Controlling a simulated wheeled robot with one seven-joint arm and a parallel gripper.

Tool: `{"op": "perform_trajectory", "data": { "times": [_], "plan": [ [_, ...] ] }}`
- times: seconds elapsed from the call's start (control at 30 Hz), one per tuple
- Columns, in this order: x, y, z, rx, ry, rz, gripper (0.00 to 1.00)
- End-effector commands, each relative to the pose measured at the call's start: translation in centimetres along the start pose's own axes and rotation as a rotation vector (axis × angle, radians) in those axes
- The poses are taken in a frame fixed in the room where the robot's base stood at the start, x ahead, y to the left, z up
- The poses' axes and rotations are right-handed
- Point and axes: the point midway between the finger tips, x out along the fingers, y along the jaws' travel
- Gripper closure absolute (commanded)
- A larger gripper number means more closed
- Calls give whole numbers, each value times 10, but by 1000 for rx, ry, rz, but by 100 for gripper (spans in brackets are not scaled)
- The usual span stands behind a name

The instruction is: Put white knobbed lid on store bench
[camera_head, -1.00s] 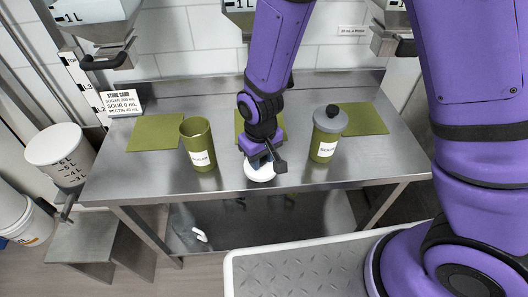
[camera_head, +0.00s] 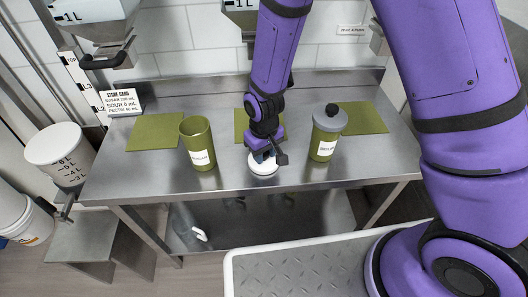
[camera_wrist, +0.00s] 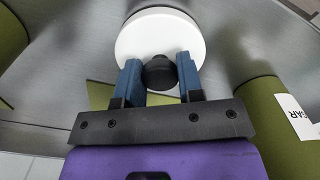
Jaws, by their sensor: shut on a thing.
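The white knobbed lid (camera_wrist: 160,32) is a round white disc with a black knob (camera_wrist: 159,72). In the wrist view my gripper (camera_wrist: 159,76) has its two blue fingers on either side of the knob, shut on it. In the head view the lid (camera_head: 263,168) is under my gripper (camera_head: 262,155), at the front middle of the steel store bench (camera_head: 235,180), between two green canisters. I cannot tell whether the lid touches the bench top. The knob is hidden by the fingers in the head view.
An open green canister (camera_head: 197,145) labelled SUGAR stands left of the lid. A green canister with a grey lid (camera_head: 326,134) stands to the right. Green mats (camera_head: 156,132) lie on the bench, and a store card (camera_head: 122,102) stands at its back left. Bare bench lies along the front.

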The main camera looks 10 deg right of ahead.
Motion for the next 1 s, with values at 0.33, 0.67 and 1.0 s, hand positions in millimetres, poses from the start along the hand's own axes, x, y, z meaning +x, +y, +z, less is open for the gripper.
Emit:
{"op": "perform_trajectory", "data": {
  "times": [0.33, 0.67, 1.0],
  "plan": [
    [3, 0, 0, 0, 0, 0, 40],
    [-4, 0, 0, 0, 1, 0, 40],
    [-57, 0, -1, -1, 4, 0, 40]
  ]
}}
